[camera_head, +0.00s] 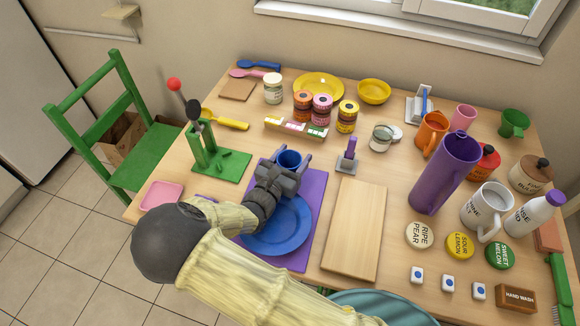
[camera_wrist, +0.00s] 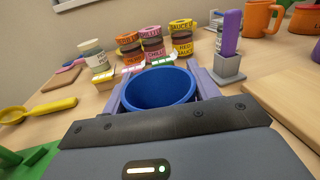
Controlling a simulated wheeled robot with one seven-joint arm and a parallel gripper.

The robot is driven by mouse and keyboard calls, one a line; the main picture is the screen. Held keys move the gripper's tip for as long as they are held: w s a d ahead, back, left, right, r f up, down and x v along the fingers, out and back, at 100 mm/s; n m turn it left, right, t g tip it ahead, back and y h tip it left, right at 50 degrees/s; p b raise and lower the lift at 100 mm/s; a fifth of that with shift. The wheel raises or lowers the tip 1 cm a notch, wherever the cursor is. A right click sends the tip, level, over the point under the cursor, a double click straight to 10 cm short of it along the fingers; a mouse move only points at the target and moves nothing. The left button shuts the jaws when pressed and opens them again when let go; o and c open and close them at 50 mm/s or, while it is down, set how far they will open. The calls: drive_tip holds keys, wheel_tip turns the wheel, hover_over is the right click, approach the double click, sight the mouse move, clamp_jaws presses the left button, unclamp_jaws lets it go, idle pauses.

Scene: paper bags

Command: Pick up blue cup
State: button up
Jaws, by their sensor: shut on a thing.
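The blue cup (camera_head: 289,159) stands near the far end of the purple mat (camera_head: 308,214), just beyond the blue plate (camera_head: 283,236). In the wrist view the blue cup (camera_wrist: 160,87) sits between the two light purple fingers of my gripper (camera_wrist: 162,88), one on each side. My gripper (camera_head: 288,162) is shut on the cup's sides. The cup looks upright and its open rim faces up. Its lower part is hidden by the gripper body, so I cannot tell whether it touches the mat.
A green stand (camera_head: 212,153) is left of the gripper, and a small holder with a purple-handled item (camera_head: 348,156) is right. A wooden board (camera_head: 355,228) lies right of the mat. A tall purple pitcher (camera_head: 444,172) stands further right.

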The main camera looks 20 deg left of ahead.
wheel_tip(320, 180, up, 10)
drive_tip(key=shift+p, duration=0.45)
idle(0.6)
